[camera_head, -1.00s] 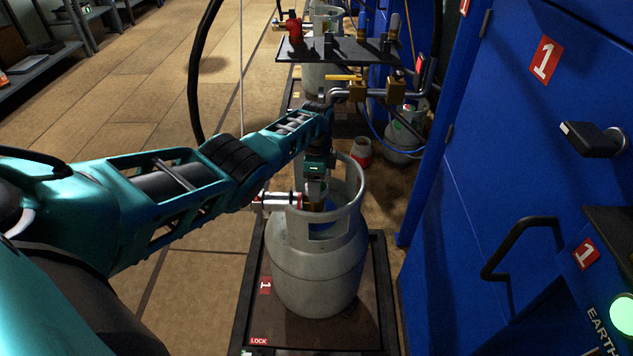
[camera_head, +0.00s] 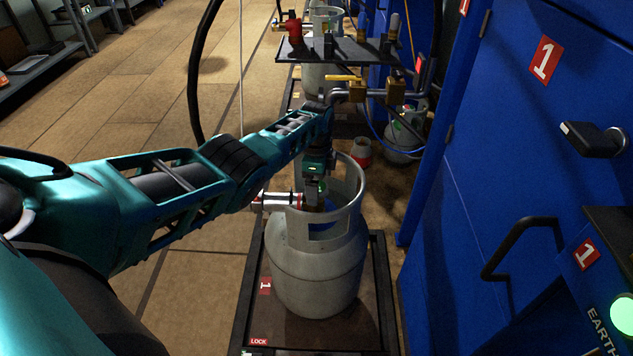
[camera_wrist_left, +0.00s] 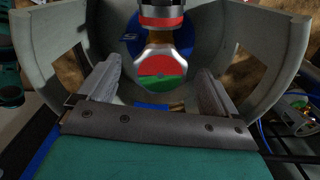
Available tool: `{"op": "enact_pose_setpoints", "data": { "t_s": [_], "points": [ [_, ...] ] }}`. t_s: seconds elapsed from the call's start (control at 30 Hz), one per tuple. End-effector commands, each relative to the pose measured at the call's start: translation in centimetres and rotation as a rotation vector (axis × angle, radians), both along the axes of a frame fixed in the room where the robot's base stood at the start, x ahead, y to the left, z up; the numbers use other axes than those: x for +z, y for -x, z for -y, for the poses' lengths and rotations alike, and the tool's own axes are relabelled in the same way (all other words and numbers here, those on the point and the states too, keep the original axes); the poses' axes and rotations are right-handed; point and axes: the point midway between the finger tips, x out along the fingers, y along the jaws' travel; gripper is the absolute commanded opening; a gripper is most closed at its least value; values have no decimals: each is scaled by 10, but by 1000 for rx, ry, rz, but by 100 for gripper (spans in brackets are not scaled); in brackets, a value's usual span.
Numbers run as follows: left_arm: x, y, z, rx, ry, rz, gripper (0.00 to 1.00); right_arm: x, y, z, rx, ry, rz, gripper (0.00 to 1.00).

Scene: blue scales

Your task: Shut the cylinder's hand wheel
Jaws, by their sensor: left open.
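The grey gas cylinder (camera_head: 318,270) stands upright on a dark platform (camera_head: 262,322). Its open collar (camera_head: 350,190) surrounds the valve. In the left wrist view, the hand wheel (camera_wrist_left: 160,84) shows a face that is half red and half green. My left gripper (camera_head: 313,197) points down inside the collar above the valve. In the wrist view its two fingers (camera_wrist_left: 160,72) are apart, one on each side of the wheel. I see a gap at each side and cannot tell of any contact. In the head view the wheel is mostly hidden by the gripper. My right gripper is out of view.
A silver and red connector (camera_head: 277,201) joins the valve from the left. A dark shelf (camera_head: 345,54) with fittings and a yellow-handled valve (camera_head: 345,78) stand behind. Blue cabinets (camera_head: 470,230) wall the right side.

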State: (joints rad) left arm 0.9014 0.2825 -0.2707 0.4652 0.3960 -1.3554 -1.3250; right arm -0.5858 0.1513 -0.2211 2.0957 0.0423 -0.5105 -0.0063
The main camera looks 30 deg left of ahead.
Motion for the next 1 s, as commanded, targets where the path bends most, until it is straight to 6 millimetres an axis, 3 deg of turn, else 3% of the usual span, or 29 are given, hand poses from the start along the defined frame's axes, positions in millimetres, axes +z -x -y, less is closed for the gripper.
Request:
{"op": "enact_pose_setpoints", "data": {
  "t_s": [0.33, 0.7, 1.0],
  "points": [
    [12, 0, 0, 1, -1, 2, 92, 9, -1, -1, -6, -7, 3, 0],
    [89, -1, -1, 0, -1, 4, 92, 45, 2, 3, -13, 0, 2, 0],
    [126, 0, 0, 0, 0, 1, 92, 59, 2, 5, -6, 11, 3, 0]
  ]
}}
